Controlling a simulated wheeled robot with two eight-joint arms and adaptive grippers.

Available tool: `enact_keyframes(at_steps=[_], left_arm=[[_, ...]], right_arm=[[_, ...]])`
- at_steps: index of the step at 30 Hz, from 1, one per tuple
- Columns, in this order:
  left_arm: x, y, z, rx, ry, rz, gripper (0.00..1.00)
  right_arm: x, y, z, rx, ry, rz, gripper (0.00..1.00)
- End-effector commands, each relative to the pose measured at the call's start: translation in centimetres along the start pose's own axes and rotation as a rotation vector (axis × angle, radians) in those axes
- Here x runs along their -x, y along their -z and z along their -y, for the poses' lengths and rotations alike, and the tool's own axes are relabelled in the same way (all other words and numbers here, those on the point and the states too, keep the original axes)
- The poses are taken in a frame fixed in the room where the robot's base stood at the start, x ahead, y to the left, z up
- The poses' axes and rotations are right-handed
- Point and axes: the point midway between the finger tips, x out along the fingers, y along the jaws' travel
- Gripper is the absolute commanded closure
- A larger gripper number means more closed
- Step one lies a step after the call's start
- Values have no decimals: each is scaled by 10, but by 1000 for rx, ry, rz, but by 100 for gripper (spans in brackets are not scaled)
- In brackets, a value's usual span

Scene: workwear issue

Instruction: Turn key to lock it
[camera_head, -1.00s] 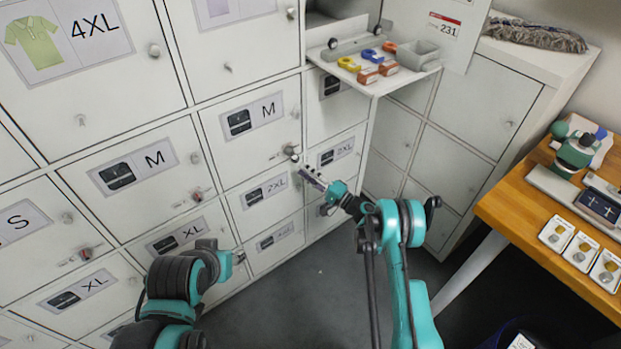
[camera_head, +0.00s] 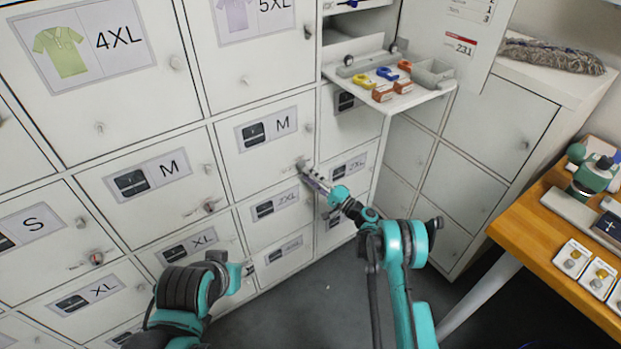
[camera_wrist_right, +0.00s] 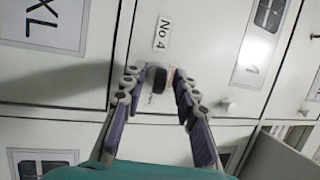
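The locker door marked M (camera_head: 262,165) is shut, with a lock and key (camera_head: 302,163) near its lower right corner. In the right wrist view the key's dark round head (camera_wrist_right: 156,77) sits beside the "No 4" label, between the fingers of my right gripper (camera_wrist_right: 155,80). Small gaps seem to show between the head and the fingers, so the gripper looks open around it. In the head view my right gripper (camera_head: 306,171) is at this lock. My left gripper (camera_head: 247,270) is low in front of the XL doors, its fingers too unclear to read.
A fold-out shelf (camera_head: 425,98) with coloured key tags stands right above the lock. Other locker doors (camera_head: 150,183) surround it, some with keys in. A wooden table (camera_head: 550,250) is at the right. The floor between is clear.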

Motion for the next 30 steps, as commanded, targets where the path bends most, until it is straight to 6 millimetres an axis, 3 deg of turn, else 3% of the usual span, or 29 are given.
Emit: enact_keyframes(at_steps=[2,5,30], left_arm=[[0,0,0,0,0,0,60],[0,0,0,0,0,0,60],[0,0,0,0,0,0,60]], right_arm=[[0,0,0,0,0,0,76],[0,0,0,0,0,0,100],[-4,1,2,-1,1,-1,100]])
